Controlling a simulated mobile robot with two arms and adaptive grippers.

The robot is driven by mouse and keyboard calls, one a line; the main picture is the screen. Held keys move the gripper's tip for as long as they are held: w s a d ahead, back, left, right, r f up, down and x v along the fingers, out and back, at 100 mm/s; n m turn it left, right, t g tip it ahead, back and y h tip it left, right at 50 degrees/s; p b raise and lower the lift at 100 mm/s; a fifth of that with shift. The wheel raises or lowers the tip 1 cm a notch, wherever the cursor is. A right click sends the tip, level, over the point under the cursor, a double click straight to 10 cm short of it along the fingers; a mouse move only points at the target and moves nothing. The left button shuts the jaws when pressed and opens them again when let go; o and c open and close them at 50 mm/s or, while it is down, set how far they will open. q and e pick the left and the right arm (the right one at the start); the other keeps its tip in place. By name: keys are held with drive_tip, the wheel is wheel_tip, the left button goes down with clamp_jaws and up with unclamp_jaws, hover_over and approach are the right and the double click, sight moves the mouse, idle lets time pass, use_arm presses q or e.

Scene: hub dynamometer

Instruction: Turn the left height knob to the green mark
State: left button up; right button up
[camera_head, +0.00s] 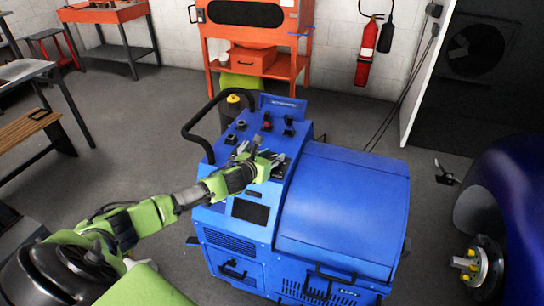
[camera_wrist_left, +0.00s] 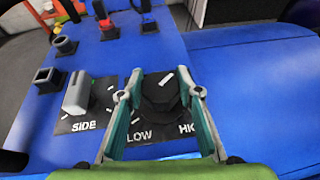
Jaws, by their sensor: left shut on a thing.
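The blue machine's control panel (camera_head: 229,137) carries several knobs and switches. My left gripper (camera_head: 262,157) reaches over it from the left. In the left wrist view its two fingers (camera_wrist_left: 160,94) are shut on a black faceted knob (camera_wrist_left: 160,88), one finger on each side. The knob has a white pointer line on top, and its plate reads LOW and HIGH. My right gripper is not in view.
Red (camera_wrist_left: 107,28) and black switches stand farther up the panel. A black tube handle (camera_head: 197,122) rises at the panel's left edge. The blue machine's rounded cover (camera_head: 345,200) lies to the right. An orange cabinet (camera_head: 254,60) stands behind.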

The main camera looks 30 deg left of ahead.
use_arm(q)
drive_tip(key=n+y, duration=0.2)
drive_tip(key=n+g+y+p, duration=0.1)
drive_tip(key=n+y, duration=0.1)
drive_tip(key=shift+d+r+g+y+p, duration=0.1)
drive_tip(key=shift+g+y+p, duration=0.2)
drive_tip(key=shift+y, duration=0.1)
drive_tip(key=shift+n+g+y, duration=0.6)
drive_tip(key=shift+n+y, duration=0.3)
drive_tip(key=shift+n, duration=0.2)
drive_tip(key=shift+n+g+y, duration=0.6)
drive_tip(key=shift+n+y, duration=0.1)
drive_tip(key=shift+n, duration=0.1)
drive_tip(key=shift+n+g+y+b, duration=0.35)
drive_tip(key=shift+n+g+y, duration=0.55)
drive_tip(key=shift+n+g, duration=0.15)
drive_tip(key=shift+n, duration=0.25)
drive_tip(key=o, duration=1.1)
drive_tip(key=v, duration=1.2)
